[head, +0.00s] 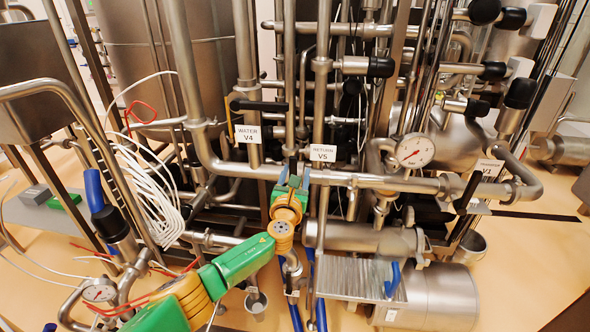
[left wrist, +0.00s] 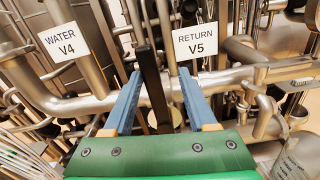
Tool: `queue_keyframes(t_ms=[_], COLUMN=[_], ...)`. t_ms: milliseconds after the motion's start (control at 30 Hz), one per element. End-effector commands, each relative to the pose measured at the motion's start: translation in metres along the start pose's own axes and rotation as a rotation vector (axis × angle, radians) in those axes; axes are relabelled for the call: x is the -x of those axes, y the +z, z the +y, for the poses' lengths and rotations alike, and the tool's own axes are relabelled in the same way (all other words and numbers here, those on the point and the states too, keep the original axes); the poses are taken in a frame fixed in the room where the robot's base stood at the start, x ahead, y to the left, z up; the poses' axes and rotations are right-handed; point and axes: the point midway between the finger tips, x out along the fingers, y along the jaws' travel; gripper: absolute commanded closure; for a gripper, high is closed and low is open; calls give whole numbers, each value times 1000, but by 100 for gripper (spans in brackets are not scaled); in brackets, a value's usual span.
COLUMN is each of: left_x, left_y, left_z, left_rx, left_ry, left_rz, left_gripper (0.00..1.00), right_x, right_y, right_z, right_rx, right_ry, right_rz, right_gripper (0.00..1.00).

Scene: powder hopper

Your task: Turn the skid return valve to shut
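The return valve's label, RETURN V5 (head: 322,153), hangs on the pipework in the middle of the head view. It also shows in the left wrist view (left wrist: 195,42). A black lever (left wrist: 152,85) stands upright just left of that label, across a horizontal steel pipe. My left gripper (left wrist: 160,76) is open, with one blue finger on each side of the lever. Gaps show between the lever and both fingers. In the head view my left gripper (head: 290,180) is in front of the pipe below the label and hides part of the lever. My right gripper is not in view.
The WATER V4 label (head: 248,134) and a black horizontal lever (head: 258,105) are close by on the left. A pressure gauge (head: 415,150) and the V1 label (head: 489,170) are to the right. White hoses (head: 150,195) hang at left. Pipes crowd the space around the gripper.

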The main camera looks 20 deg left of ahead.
Motion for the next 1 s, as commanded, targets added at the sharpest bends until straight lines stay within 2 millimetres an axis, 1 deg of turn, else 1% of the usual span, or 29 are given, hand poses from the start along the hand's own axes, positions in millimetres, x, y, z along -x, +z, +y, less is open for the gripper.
queue_keyframes(t_ms=[100, 267, 900, 967, 1000], left_x=[11, 19, 20, 20, 22], left_y=[0, -1, -1, -6, -15], left_z=[0, 0, 0, 0, -1], left_rx=[0, 0, 0, 13, 39], left_ry=[-1, -1, 0, -1, -1], left_rz=[0, 0, 0, 10, 30], left_gripper=[43, 43, 43, 43, 43], right_x=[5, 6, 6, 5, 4], right_y=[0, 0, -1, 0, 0], right_z=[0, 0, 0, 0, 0], right_rx=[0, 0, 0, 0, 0], right_ry=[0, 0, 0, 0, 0], right_rz=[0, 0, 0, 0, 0], right_gripper=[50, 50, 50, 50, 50])
